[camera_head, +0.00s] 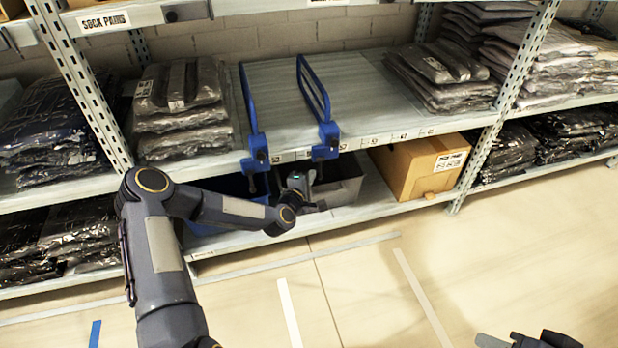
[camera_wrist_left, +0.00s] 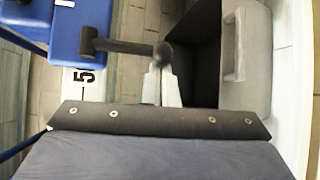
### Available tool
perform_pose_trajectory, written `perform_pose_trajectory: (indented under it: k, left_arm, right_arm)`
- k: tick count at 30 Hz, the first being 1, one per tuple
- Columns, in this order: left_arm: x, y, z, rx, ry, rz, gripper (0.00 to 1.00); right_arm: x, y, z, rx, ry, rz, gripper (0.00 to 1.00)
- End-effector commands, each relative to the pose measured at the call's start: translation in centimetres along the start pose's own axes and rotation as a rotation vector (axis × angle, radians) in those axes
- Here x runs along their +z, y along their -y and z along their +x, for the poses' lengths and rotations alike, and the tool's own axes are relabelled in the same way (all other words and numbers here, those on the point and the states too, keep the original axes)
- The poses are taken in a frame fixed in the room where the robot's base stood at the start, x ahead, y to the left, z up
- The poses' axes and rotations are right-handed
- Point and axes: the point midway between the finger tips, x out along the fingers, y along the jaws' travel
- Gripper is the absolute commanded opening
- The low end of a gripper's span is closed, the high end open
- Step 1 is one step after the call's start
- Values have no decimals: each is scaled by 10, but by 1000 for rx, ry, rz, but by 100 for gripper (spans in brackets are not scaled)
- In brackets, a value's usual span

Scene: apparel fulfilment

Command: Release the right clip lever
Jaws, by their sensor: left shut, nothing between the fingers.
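The right clip is the blue bracket (camera_head: 328,134) at the front end of the right blue divider, on the shelf edge. The same blue clip (camera_wrist_left: 82,28) fills the upper left of the left wrist view. Its dark lever (camera_wrist_left: 122,46) sticks out sideways and ends in a round knob (camera_wrist_left: 163,54). My left gripper (camera_head: 310,178) is just below the right clip in the head view. In the left wrist view my left gripper (camera_wrist_left: 161,80) is shut and empty, its fingertips at the knob's underside; I cannot tell whether they touch. A right-arm part (camera_head: 530,341) shows at the bottom right edge.
The left blue divider (camera_head: 248,105) with its own clip stands to the left. Below are a blue bin (camera_head: 235,187), a grey bin (camera_head: 345,188) and a cardboard box (camera_head: 418,170). Bagged garments (camera_head: 180,100) flank the empty shelf bay (camera_head: 285,85).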

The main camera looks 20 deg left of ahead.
Motion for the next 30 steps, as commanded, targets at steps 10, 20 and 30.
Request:
perform_pose_trajectory:
  k: [10, 20, 30]
  left_arm:
    - [2, 0, -3, -44, 0, -33, 0]
    - [4, 0, -6, -85, 0, -65, 0]
    - [9, -2, -11, -160, 1, -122, 0]
  right_arm:
    - [-4, 4, -8, 0, 0, 0, 36]
    - [-7, 6, -14, 0, 0, 0, 36]
    - [-14, 13, -28, 0, 0, 0, 36]
